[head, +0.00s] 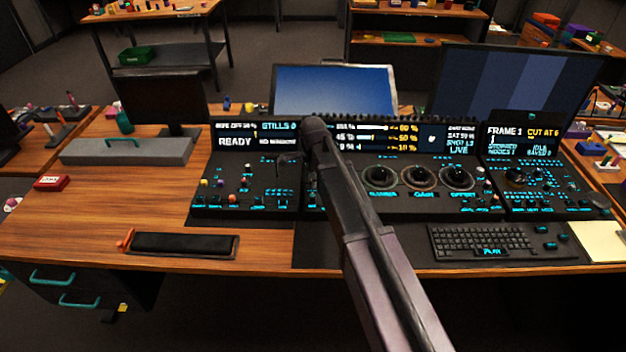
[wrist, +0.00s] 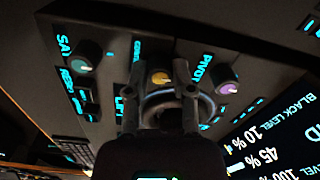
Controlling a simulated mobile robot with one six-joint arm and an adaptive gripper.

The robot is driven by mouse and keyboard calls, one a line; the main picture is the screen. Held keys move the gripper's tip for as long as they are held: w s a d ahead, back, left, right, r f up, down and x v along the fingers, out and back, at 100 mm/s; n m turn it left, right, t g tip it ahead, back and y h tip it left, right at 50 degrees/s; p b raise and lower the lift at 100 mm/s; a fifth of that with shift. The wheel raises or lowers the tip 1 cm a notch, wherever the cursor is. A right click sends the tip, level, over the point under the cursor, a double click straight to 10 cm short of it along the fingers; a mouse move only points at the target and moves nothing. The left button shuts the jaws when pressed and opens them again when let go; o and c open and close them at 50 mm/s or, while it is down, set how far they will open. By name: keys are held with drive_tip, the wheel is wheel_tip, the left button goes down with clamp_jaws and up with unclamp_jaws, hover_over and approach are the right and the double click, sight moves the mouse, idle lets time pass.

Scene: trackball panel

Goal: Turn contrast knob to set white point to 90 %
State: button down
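The contrast knob (wrist: 160,78), with a yellow cap, shows in the wrist view beside a partly covered label starting "CON". My gripper (wrist: 159,68) has one finger on each side of it, apparently with small gaps, so it looks open around the knob; contact cannot be made out. In the head view my arm hides the knob and fingers. The level display (wrist: 270,145) reads 10 %, 45 % and what looks like 100 % beside black, middle and another level. In the head view this display (head: 376,136) also shows bars with yellow figures 90 %, 50 % and 10 %.
A teal-capped knob (wrist: 88,54) by "SAT" and a purple-capped knob (wrist: 228,78) by "PIVOT" flank my fingers. A round ring (wrist: 168,100) lies close behind them. Trackballs (head: 421,178) sit right of my arm, above a keyboard (head: 480,241).

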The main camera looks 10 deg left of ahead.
drive_tip(key=shift+n, duration=0.5)
drive_tip(key=n, duration=1.2)
drive_tip(key=shift+n, duration=0.3)
drive_tip(key=n, duration=1.3)
drive_tip(key=shift+s, duration=0.1)
